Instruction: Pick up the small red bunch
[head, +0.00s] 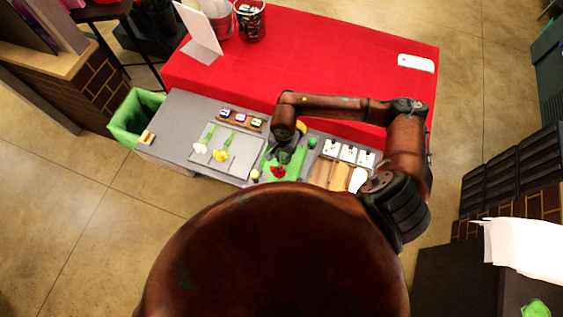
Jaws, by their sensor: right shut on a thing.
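The small red bunch (278,172) lies over the green mat (266,161) at the front middle of the grey counter, its red heads toward me. My right gripper (284,158) points down at the stem end of the bunch and is shut on it. The fingertips are small and dark here, and the stems between them are mostly hidden. I cannot tell whether the bunch is clear of the mat. My left gripper is not in view.
A light tray (247,166) left of the mat holds white and yellow bunches. Behind it is a row of small coloured blocks (242,119). White cups (348,153) and wooden boards (330,174) are on the right. A green bin (135,116) stands left.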

